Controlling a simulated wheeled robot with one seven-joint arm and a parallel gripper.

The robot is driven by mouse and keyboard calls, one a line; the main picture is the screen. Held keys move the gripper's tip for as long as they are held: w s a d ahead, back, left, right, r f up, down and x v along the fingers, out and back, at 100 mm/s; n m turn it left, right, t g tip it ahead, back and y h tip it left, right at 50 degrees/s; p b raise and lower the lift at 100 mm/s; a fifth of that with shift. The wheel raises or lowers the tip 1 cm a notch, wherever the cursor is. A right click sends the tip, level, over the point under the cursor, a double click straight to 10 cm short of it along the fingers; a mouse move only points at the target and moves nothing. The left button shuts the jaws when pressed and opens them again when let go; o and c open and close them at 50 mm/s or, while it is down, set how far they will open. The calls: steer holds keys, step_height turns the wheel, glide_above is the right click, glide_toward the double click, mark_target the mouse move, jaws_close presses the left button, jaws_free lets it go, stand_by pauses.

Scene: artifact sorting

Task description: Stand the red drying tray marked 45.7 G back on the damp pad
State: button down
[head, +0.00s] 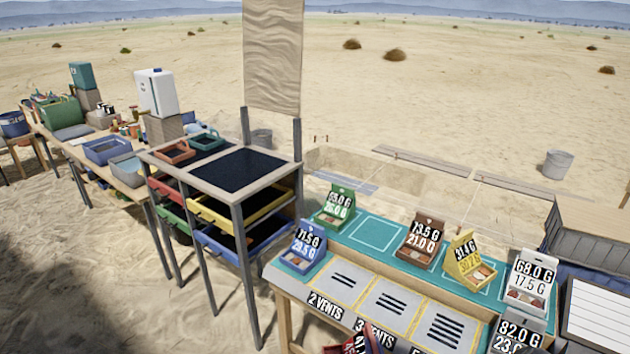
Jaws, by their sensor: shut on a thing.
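A small part of a red tray (342,348) shows at the bottom edge, in front of the "3 VENTS" label. Its white figures are cut off, so I cannot read the full mark. A dark part of my gripper (373,341) shows against it, shut on the tray; most of both is below the picture. A teal mat (343,257) runs along the back of the work table, with an empty outlined square (375,233) between the green and brown trays. Three grey vent panels (391,303) lie in front, bare of trays. I cannot tell which surface is the damp pad.
Marked trays stand around the mat: green (335,214), blue (301,258), brown (420,246), yellow (467,268) and white (529,291). Another tray, marked 82.0 G (516,340), is cut off at the bottom right. A drawer rack (205,180) stands close to the table's left.

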steer(key=shift+s+a+f+m+h, duration=0.1)
steer(key=shift+s+f+m+h, duration=0.2)
steer(key=shift+s+f+h, duration=0.3)
steer(key=shift+s+f+m+h, duration=0.3)
steer(key=shift+s+f, duration=0.1)
steer(key=shift+f, duration=0.35)
steer(key=shift+a, duration=0.1)
stand_by(0.7)
steer(key=shift+d+f, duration=0.1)
steer(key=shift+d, duration=0.1)
stand_by(0.5)
steer(key=shift+a, duration=0.15)
stand_by(0.7)
stand_by(0.5)
